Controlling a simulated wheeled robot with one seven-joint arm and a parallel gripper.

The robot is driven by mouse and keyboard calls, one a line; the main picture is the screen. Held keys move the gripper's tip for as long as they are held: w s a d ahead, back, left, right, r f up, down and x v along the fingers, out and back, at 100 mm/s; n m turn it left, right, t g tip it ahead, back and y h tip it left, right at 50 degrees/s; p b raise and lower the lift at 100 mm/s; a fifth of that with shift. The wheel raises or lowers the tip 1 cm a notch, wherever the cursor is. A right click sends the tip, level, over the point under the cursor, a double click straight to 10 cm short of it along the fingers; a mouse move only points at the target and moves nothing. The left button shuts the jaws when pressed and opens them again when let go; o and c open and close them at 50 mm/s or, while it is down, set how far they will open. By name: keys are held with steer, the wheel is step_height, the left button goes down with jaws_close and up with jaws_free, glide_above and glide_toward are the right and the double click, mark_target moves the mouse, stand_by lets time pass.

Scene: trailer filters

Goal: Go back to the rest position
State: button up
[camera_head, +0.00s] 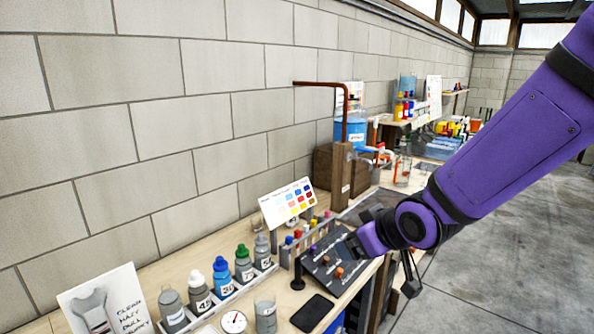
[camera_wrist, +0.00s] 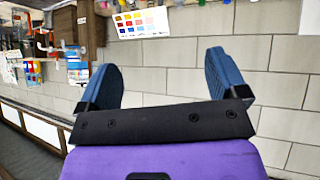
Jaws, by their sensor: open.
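My gripper (camera_wrist: 160,76) is open in the wrist view, with its two blue fingers spread wide apart. Nothing is between the fingers but the block wall behind. In the head view my purple arm reaches in from the right, and my gripper (camera_head: 350,246) is partly hidden at its end. It appears over the dark control panel (camera_head: 325,262) with small knobs; I cannot tell how far above. The colour chart card (camera_head: 289,204) stands behind it and also shows in the wrist view (camera_wrist: 142,23).
The wooden bench (camera_head: 188,254) runs along the block wall (camera_head: 140,130). On it are several capped bottles (camera_head: 222,278), a black phone-like slab (camera_head: 312,313), a round gauge (camera_head: 233,321) and a copper pipe (camera_head: 345,110) over a wooden block (camera_head: 341,174). Bare concrete floor (camera_head: 500,255) lies to the right.

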steer(key=s+d+r+m+g+h, duration=0.1)
steer(key=s+d+r+m+h, duration=0.25)
steer(key=s+d+r, duration=0.5)
steer(key=s+d+r+m+g, duration=0.2)
steer(key=s+d+r+m, duration=0.2)
steer(key=s+d, duration=0.5)
steer(key=s+r, duration=0.1)
steer(key=s, duration=0.2)
steer(key=shift+h, duration=0.35)
